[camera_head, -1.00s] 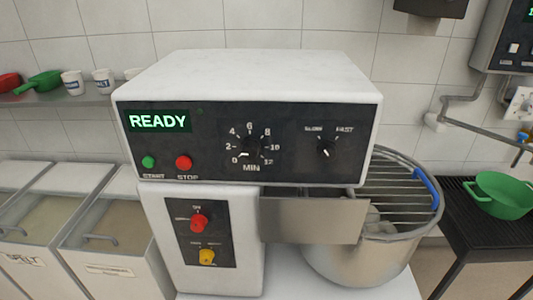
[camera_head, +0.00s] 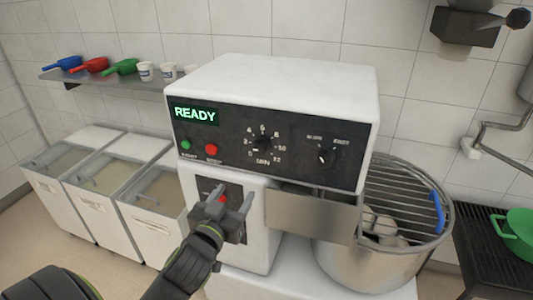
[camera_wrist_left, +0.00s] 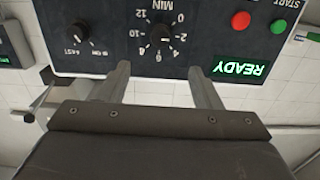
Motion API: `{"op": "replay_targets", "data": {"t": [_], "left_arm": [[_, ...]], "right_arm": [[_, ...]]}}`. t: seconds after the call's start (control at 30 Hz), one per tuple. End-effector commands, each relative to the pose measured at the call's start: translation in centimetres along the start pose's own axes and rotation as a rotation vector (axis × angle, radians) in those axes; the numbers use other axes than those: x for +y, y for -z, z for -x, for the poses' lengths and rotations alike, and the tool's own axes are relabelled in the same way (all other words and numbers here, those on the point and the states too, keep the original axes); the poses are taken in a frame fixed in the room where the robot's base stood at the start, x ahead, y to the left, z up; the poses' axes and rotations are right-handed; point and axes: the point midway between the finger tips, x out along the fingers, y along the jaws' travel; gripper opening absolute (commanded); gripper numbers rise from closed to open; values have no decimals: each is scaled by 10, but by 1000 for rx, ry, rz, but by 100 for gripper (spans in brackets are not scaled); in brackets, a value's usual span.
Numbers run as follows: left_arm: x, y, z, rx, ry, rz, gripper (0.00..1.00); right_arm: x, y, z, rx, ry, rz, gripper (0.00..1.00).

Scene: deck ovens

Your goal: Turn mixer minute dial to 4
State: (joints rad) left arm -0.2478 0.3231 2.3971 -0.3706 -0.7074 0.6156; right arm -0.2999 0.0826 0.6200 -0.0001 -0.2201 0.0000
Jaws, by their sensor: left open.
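The mixer (camera_head: 275,85) has a black control panel with a round black minute dial (camera_head: 264,143), marked 0 to 12 above the word MIN. The dial's white mark points to the lower left, near 0. The dial also shows upside down in the left wrist view (camera_wrist_left: 160,37), beyond the fingertips. My left gripper (camera_head: 233,196) is open and empty. In the head view it appears below the dial, in front of the lower switch panel, which it partly hides. In the left wrist view the fingers (camera_wrist_left: 162,78) are spread, apart from the dial. My right gripper is not in view.
A READY display (camera_head: 195,113), green start button (camera_head: 186,145) and red stop button (camera_head: 211,149) are left of the dial. A speed knob (camera_head: 323,157) is on its right. The metal bowl (camera_head: 370,265) with its wire guard stands at right. Ingredient bins (camera_head: 95,205) stand at left.

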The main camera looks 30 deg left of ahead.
Motion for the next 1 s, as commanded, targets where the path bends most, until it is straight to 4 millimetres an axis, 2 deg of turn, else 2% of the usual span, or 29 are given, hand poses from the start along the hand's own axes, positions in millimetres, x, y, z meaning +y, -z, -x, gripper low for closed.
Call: {"op": "replay_targets", "data": {"t": [0.03,0.13,0.27,0.53,1.0], "left_arm": [[0,8,2,12,-1,3,59],[1,12,0,20,-2,7,59],[1,13,-15,20,-2,7,59],[1,14,-64,19,-2,6,59],[1,15,-142,18,-2,6,59]], "right_arm": [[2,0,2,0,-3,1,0],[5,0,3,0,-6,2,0],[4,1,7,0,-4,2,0],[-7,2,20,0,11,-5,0],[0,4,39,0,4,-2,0]]}}
